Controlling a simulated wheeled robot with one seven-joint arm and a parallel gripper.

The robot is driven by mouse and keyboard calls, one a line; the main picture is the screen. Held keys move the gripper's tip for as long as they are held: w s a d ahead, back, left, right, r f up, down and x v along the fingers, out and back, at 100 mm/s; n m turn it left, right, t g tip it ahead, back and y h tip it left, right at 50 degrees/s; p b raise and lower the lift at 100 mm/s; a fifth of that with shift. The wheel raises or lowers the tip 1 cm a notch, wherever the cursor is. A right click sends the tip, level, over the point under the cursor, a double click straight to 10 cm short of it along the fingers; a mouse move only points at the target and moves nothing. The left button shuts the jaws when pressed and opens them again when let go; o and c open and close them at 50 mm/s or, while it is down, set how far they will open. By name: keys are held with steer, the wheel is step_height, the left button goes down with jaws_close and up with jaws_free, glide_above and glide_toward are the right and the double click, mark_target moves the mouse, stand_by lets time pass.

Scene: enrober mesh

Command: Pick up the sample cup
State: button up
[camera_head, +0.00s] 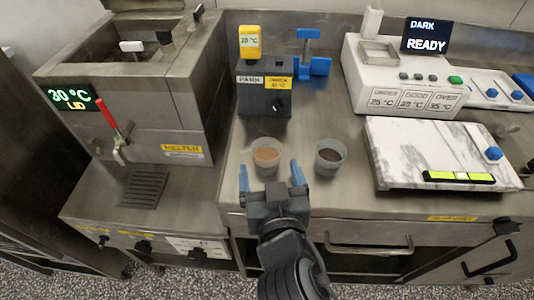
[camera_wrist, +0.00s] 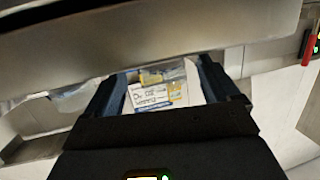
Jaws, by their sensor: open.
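Two small translucent cups stand upright on the steel counter (camera_head: 235,178). The left cup (camera_head: 267,158) holds something light brown, and the right cup (camera_head: 329,160) something dark brown. I cannot tell which one is the sample cup. My gripper (camera_head: 270,176) is open and empty, with its blue fingers spread at the counter's front edge, just in front of the left cup. In the wrist view, the open gripper (camera_wrist: 162,75) faces a steel edge, and a white label with writing (camera_wrist: 155,93) shows between the fingers. I cannot make out either cup there.
A steel melter (camera_head: 165,140) with a red-handled tap stands at the left. A dark block marked PARK (camera_head: 264,101) with a yellow 28 °C display is behind the cups. A white console (camera_head: 395,85) and a marble slab (camera_head: 430,150) are at the right.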

mark_target(268, 169)
steer(key=p+x, duration=0.1)
steer(key=x, duration=0.4)
steer(key=shift+a+f, duration=0.1)
steer(key=shift+c, duration=0.2)
steer(key=c, duration=1.1)
